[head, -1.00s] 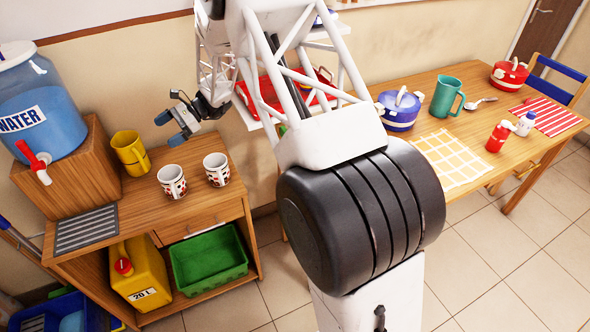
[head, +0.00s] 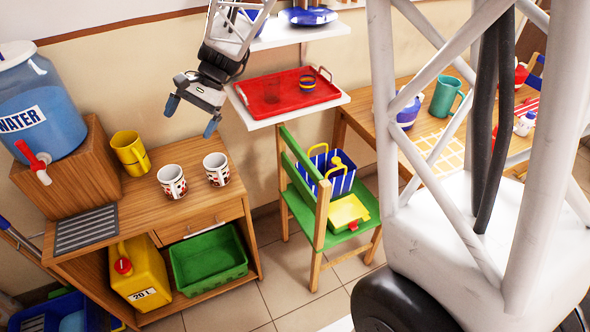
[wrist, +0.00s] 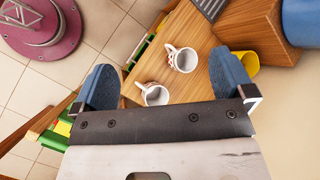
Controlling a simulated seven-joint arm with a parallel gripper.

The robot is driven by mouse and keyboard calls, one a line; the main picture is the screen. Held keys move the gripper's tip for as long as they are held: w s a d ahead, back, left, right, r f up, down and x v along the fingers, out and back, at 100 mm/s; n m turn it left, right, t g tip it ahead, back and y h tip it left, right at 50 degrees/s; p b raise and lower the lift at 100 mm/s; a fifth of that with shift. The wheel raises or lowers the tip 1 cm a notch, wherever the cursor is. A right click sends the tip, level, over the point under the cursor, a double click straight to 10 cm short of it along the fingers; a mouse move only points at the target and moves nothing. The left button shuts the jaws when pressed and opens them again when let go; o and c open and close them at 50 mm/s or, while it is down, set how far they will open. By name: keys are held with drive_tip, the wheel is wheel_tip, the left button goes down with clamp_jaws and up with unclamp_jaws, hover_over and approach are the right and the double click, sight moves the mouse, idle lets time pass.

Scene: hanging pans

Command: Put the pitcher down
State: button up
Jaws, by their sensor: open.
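A teal pitcher (head: 445,97) with a side handle stands upright on the wooden table (head: 362,119) at the right of the head view. My arm's white frame passes in front of that table and hides part of it. In the wrist view my gripper (wrist: 163,80) also shows open, with two white mugs beyond the fingers. The pitcher is not visible in the wrist view.
A wall shelf with a red tray (head: 285,92) is right of my gripper. A green chair (head: 310,205) stands below it.

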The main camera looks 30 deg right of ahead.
drive_tip(key=s+d+r+n+t+h, duration=0.1)
drive_tip(key=s+d, duration=0.3)
drive_tip(key=s, duration=0.6)
drive_tip(key=s+d+r+n+t+h, duration=0.2)
drive_tip(key=s+d+n+h, duration=0.1)
drive_tip(key=s, duration=0.7)
drive_tip(key=s+d+r+n+t+h, duration=0.1)
drive_tip(key=s+d+n+t+h, duration=0.1)
drive_tip(key=s, duration=0.8)
drive_tip(key=d+n+h, duration=0.1)
drive_tip(key=d+h, duration=0.1)
drive_tip(key=d, duration=0.1)
drive_tip(key=shift+s+d+r, duration=0.25)
drive_tip(key=shift+s+r, duration=0.05)
drive_tip(key=shift+r, duration=0.05)
